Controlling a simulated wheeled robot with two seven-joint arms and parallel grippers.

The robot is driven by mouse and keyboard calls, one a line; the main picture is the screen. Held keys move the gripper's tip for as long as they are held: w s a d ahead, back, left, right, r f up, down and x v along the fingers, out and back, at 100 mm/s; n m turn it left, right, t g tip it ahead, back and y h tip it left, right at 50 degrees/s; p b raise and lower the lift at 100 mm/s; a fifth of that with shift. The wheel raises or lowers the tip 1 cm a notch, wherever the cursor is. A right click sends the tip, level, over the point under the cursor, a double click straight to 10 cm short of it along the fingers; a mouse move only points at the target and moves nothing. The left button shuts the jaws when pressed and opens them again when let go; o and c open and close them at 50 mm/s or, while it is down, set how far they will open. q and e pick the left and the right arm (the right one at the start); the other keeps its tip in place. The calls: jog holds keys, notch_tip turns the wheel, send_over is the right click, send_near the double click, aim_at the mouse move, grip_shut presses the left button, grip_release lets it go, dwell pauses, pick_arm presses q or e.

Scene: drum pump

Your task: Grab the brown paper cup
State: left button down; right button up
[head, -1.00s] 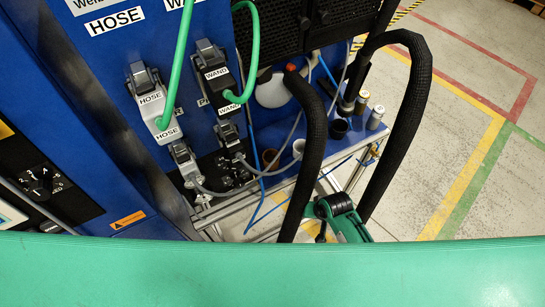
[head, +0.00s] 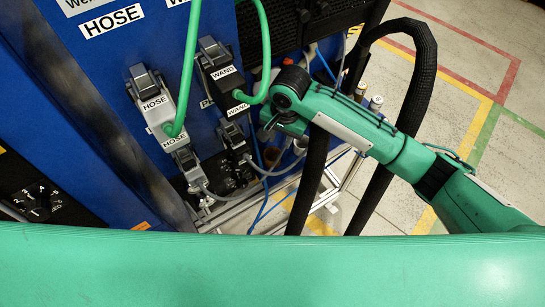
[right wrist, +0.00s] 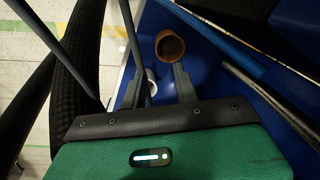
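The brown paper cup (right wrist: 170,46) shows in the right wrist view with its round mouth towards the camera, over a blue surface. My left gripper is not in view.
Thick black hoses (head: 415,95) loop around my right forearm. Grey cables and connectors (head: 234,140) hang close on the left.

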aim_at(280, 159)
jog(key=f, duration=0.2)
jog(key=f+p, duration=0.1)
jog(key=f, duration=0.5)
jog(key=shift+w, duration=0.3)
jog(key=f+p, duration=0.1)
jog(key=f, duration=0.1)
jog(key=f+p, duration=0.1)
jog(key=shift+w+f, duration=0.2)
jog(key=shift+f, duration=0.85)
grip_shut()
